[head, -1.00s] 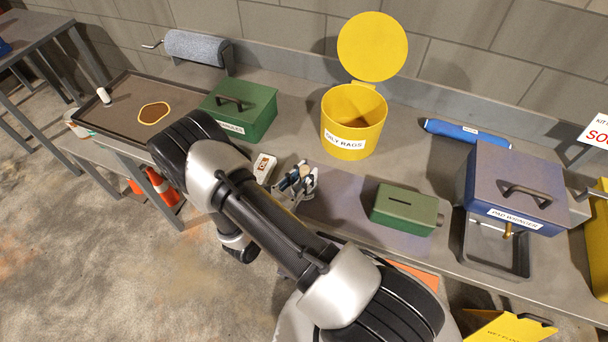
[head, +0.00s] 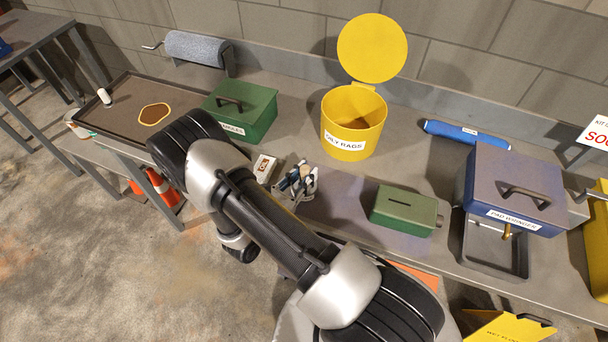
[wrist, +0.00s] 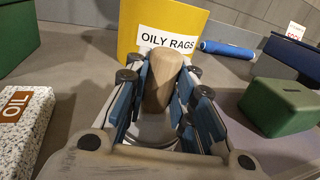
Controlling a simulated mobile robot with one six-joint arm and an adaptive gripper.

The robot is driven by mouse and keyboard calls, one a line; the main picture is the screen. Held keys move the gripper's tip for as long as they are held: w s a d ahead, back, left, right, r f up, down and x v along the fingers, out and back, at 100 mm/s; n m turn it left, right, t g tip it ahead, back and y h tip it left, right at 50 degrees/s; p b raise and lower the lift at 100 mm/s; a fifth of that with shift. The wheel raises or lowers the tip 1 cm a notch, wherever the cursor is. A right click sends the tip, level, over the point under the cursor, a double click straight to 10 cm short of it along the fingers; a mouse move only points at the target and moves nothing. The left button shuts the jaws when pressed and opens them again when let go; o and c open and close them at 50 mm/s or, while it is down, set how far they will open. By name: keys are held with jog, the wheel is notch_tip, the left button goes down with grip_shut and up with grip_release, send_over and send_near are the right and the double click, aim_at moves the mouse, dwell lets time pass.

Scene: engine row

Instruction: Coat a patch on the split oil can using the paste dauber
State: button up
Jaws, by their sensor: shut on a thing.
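The green can (head: 404,208) with a dark slit in its top and a small cap at its right end lies on the bench. I take it for the split oil can. It also shows at the right of the wrist view (wrist: 284,105). My gripper (head: 298,182) is left of the can and apart from it, low over the bench. In the wrist view my gripper (wrist: 163,95) is shut on a tan, rounded, handle-like piece (wrist: 162,78), likely the paste dauber. Its lower end is hidden, so I cannot see any paste.
The yellow OILY RAGS bin (head: 352,122) stands open behind the gripper. A small white box (head: 264,168) and a green lidded box (head: 240,110) are to the left. The blue pad wringer (head: 515,190) is right of the can. A tray (head: 128,122) with a brown patch is far left.

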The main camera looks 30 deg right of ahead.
aim_at(303, 169)
jog(key=shift+r+p, duration=2)
jog(key=shift+r, duration=1.1)
jog(key=shift+a, duration=0.1)
